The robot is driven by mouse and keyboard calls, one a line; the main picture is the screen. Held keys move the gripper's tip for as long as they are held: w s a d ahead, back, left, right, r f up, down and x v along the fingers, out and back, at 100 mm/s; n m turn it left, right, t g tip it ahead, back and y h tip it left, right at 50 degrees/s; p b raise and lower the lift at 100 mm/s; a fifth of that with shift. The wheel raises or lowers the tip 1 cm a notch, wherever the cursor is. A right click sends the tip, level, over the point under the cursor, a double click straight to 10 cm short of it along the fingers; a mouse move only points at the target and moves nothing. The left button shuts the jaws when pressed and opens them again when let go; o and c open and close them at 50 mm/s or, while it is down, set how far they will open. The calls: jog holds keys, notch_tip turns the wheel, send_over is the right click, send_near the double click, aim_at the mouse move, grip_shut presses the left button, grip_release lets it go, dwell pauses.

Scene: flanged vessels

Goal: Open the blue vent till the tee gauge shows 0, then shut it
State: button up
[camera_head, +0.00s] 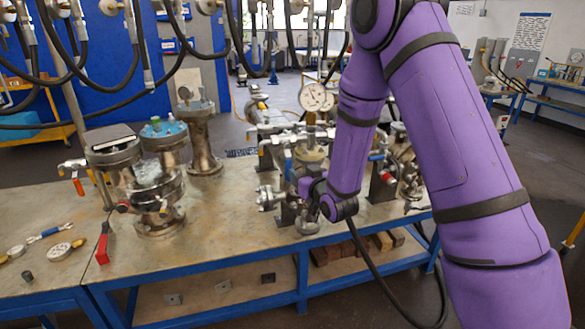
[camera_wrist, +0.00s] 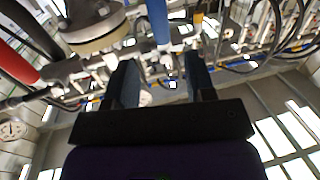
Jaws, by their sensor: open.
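A dial gauge (camera_head: 312,97) stands up on a fitting above the middle group of valves and vessels; I take it for the tee gauge, but its needle is too small to read. A blue lever (camera_head: 288,166) shows beside the vessel below it, in the head view. In the wrist view a blue handle (camera_wrist: 158,20) lies beyond my gripper (camera_wrist: 161,62), roughly in line with the gap between the fingers. The fingers are apart, with nothing visibly held. In the head view my wrist is low by the middle vessel, and the fingertips are hard to make out.
Flanged vessels (camera_head: 150,185) stand left on the metal bench (camera_head: 240,215). A red handle (camera_head: 102,245) is at the front edge, near a loose gauge (camera_head: 62,251). Black hoses (camera_head: 130,70) hang above. A red-handled part (camera_wrist: 18,62) and round flange (camera_wrist: 92,25) are left in the wrist view.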

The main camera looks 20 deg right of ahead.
aim_at(286, 163)
jog(key=w, duration=0.3)
jog(key=w+a, duration=0.1)
jog(key=w, duration=0.2)
jog(key=w+a+f, duration=0.1)
jog(key=w, duration=0.3)
jog(key=shift+f, duration=0.1)
grip_shut()
